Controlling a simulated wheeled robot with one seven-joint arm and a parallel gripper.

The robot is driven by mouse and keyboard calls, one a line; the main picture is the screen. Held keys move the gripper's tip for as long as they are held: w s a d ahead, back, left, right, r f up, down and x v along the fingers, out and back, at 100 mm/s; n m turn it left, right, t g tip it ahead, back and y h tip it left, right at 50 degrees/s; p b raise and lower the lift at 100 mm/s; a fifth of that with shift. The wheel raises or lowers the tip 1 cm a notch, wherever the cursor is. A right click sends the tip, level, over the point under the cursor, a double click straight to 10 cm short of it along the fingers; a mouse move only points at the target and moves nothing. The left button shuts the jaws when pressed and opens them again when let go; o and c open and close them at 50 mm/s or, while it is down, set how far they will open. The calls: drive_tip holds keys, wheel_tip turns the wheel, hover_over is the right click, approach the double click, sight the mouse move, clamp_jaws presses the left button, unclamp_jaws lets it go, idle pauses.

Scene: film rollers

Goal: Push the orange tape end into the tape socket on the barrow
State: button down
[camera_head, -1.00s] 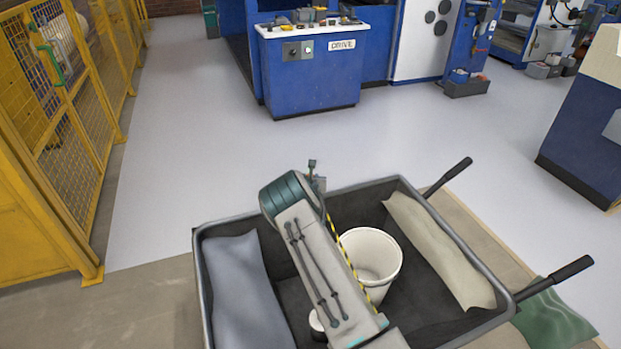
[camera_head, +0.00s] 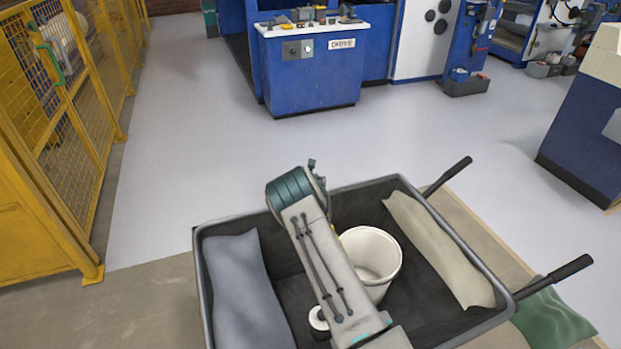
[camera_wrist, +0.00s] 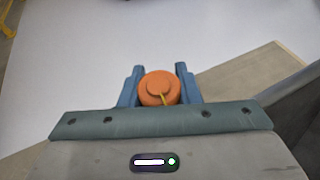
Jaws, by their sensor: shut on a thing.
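In the wrist view my gripper (camera_wrist: 157,72) has its two blue fingers on either side of the orange tape end (camera_wrist: 158,88). The orange tape end is round, with a smaller raised disc on its face and a thin yellow line across it. Below it in the wrist view is the floor. In the head view my arm reaches over the dark grey barrow (camera_head: 220,229), and my gripper and the orange end are hidden behind the arm. I cannot make out the tape socket in either view.
A white bucket (camera_head: 368,247), a small white roll (camera_head: 318,318), a blue-grey cloth (camera_head: 240,290) and a beige cloth (camera_head: 440,250) are in the barrow. Black handles (camera_head: 447,176) stick out right. A yellow mesh fence (camera_head: 95,90) stands left; open floor lies beyond the barrow.

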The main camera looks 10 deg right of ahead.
drive_tip(key=shift+f, duration=0.45)
drive_tip(key=c, duration=1)
unclamp_jaws()
